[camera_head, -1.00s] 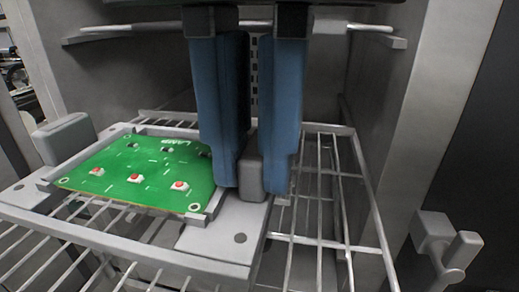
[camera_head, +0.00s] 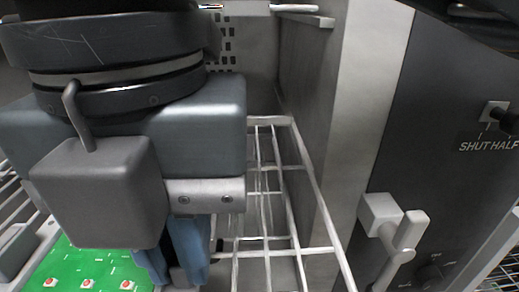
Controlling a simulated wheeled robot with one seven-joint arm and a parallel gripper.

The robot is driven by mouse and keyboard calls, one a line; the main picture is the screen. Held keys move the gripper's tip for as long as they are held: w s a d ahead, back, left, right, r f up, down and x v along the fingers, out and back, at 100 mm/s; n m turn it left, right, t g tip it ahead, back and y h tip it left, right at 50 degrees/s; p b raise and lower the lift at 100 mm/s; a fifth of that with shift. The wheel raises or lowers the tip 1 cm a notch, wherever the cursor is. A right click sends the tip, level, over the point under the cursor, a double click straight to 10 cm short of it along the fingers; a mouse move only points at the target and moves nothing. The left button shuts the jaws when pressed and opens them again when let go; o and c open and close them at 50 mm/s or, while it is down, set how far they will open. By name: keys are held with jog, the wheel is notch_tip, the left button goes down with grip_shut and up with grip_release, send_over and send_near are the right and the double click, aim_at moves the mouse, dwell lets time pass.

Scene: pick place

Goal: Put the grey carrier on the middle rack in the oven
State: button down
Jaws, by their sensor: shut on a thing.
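The grey carrier (camera_head: 16,248) shows only in part at the bottom left. It holds a green circuit board (camera_head: 90,270) with red-topped white buttons. My gripper (camera_head: 180,268) points down with its blue fingers shut on the carrier's right grey handle block; its dark body hides most of the carrier and the fingers' upper parts. The wire oven rack (camera_head: 320,205) runs under and to the right of the carrier. The carrier's underside is hidden, so I cannot tell whether it touches the rack.
The oven's right wall (camera_head: 305,80) stands close to the right of the rack. Farther right are a grey latch (camera_head: 395,225) and a dark panel (camera_head: 440,140) marked SHUT and HALF. The rack's right strip is bare.

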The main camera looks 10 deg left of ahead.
jog(key=shift+f, duration=0.25)
jog(key=c, duration=1.1)
grip_release()
jog(key=shift+f, duration=0.15)
notch_tip(320, 180, up, 12)
jog(key=shift+r+p, duration=0.15)
jog(key=shift+p, duration=0.45)
